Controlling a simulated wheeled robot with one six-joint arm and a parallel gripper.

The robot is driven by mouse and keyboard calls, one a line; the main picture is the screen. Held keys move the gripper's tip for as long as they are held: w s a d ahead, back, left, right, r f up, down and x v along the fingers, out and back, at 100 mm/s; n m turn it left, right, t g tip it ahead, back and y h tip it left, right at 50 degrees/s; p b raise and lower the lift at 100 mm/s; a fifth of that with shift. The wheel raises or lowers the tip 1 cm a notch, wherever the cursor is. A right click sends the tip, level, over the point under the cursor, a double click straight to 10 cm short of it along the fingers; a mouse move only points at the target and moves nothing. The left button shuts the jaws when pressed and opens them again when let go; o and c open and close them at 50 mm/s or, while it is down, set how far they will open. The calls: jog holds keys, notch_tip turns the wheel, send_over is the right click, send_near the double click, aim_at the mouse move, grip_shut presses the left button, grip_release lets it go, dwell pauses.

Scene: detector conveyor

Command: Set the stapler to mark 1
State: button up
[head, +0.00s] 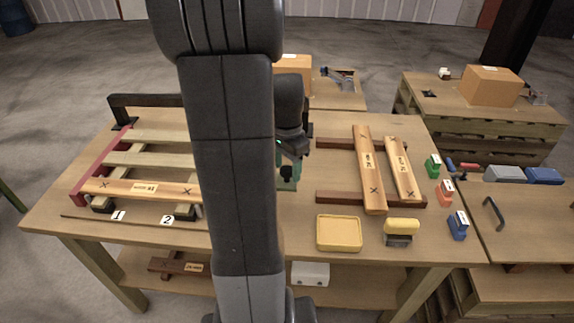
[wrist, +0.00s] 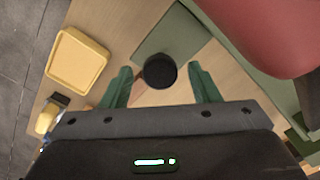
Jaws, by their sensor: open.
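My gripper (wrist: 162,84) is open, with its green fingers on either side of a black round part (wrist: 160,71). I cannot tell whether they touch it. A large rounded red body (wrist: 262,30) is close by at the upper right of the wrist view. The red body and black part may belong to the stapler, but I cannot tell for sure. In the head view my arm hides most of this spot; the black part (head: 286,173) shows over a green surface (head: 289,185). Mark 1 (head: 118,215) is a white label on the table's front left, left of mark 2 (head: 167,220).
A yellow tray (head: 339,248) and a yellow-topped tool (head: 401,226) are at the front. Two boards (head: 368,180) lie on dark rails at right. Small coloured blocks (head: 446,192) line the right edge.

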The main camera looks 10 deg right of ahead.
grip_shut()
jog(key=w+a+p, duration=0.1)
jog(key=w+a, duration=0.3)
jog(key=a, duration=1)
jog(key=w+a+p, duration=0.2)
jog(key=w+a, duration=0.2)
jog(key=a, duration=1.1)
jog(key=w+a+p, duration=0.2)
jog(key=w+a, duration=0.2)
jog(key=a, duration=1)
jog(key=shift+w+a, duration=0.15)
jog(key=shift+w, duration=0.1)
grip_release()
notch_tip(320, 180, up, 14)
jog(key=shift+b, duration=0.4)
jog(key=shift+f, duration=0.1)
